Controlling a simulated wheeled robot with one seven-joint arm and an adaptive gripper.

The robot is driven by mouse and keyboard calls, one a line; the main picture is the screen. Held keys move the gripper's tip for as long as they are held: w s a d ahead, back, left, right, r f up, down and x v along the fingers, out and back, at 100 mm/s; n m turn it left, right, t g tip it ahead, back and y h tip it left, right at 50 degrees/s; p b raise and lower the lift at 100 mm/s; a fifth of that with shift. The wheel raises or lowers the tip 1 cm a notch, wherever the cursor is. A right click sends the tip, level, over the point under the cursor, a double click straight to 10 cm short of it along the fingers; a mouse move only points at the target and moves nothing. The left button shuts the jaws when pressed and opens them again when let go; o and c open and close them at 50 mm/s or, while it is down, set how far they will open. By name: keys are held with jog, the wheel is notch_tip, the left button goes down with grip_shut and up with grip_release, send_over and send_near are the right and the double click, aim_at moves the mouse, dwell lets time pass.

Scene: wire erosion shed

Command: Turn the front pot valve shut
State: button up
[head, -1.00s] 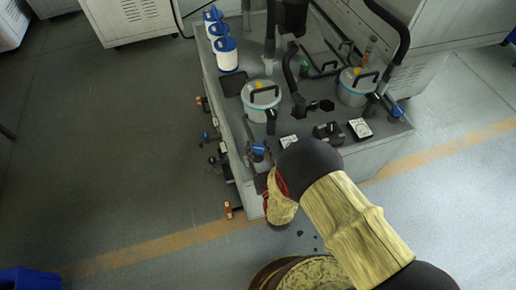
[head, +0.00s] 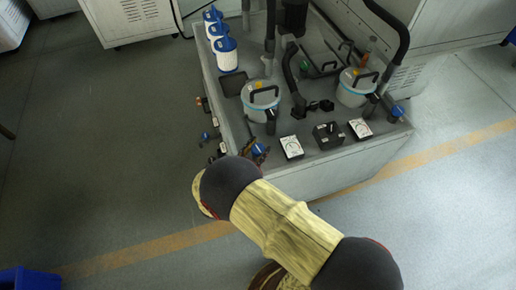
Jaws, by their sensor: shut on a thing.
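A blue valve handle (head: 258,149) shows at the front left corner of the grey bench, in front of the nearer lidded pot (head: 262,102). My gripper (head: 256,153) is at this handle and is shut on it. It is small in the picture, and my arm hides much of it from below. How far the handle is turned cannot be made out. A second pot (head: 354,92) stands to the right, with another blue valve handle (head: 397,111) near the bench's right corner.
White gauges (head: 291,147) and a black switch box (head: 327,136) sit along the bench's front. Blue-and-white canisters (head: 226,55) stand at the back left. More small valves (head: 206,137) stick out from the left side. The floor left of the bench is clear.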

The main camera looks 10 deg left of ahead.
jog(key=shift+m+g+h, duration=0.7)
jog(key=shift+m+h, duration=0.3)
jog(key=shift+h, duration=0.4)
jog(key=o, duration=1.2)
jog(key=v, duration=1.2)
jog(key=shift+w+a, duration=0.1)
jog(key=shift+w, duration=0.05)
